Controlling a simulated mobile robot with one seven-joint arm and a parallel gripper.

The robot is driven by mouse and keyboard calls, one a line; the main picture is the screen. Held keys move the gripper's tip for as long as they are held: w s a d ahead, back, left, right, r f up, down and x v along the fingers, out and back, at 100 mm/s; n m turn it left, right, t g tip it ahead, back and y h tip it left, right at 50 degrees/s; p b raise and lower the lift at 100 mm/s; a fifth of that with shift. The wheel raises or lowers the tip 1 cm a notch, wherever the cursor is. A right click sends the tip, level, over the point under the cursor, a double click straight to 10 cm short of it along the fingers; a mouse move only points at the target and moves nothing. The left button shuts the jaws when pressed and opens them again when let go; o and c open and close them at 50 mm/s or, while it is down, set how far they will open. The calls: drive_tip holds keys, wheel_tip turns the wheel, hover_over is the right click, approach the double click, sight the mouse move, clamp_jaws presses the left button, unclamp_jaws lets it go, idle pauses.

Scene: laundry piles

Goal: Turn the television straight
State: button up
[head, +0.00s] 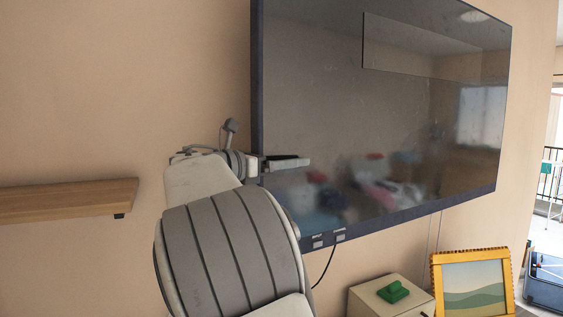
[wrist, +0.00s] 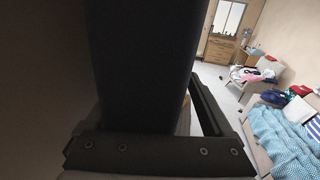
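The television (head: 400,135) is a large, dark, glossy screen on the beige wall. Its left side looks taller than its right, and its dark left side edge shows. My gripper (head: 284,163) is at the lower part of that left edge, with one finger in front of the screen; the other finger is hidden in the head view. In the wrist view a dark upright slab, likely the television's edge (wrist: 146,60), stands between the fingers of my gripper (wrist: 150,112). A gap shows between the slab and the right finger, so the gripper looks open around it.
A wooden shelf (head: 65,200) is on the wall at left. Below the screen are a pale box (head: 365,298), a green object (head: 393,292) and a yellow picture frame (head: 435,275). A cable (head: 326,268) hangs beneath. The wrist view shows a blue patterned bed or sofa (wrist: 280,135) behind.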

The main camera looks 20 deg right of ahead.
drive_tip(key=w+p+v, duration=0.1)
drive_tip(key=p+v, duration=0.4)
drive_tip(key=v, duration=0.7)
drive_tip(key=shift+p, duration=0.3)
idle(0.7)
drive_tip(key=shift+p, duration=0.55)
drive_tip(key=shift+f, duration=0.15)
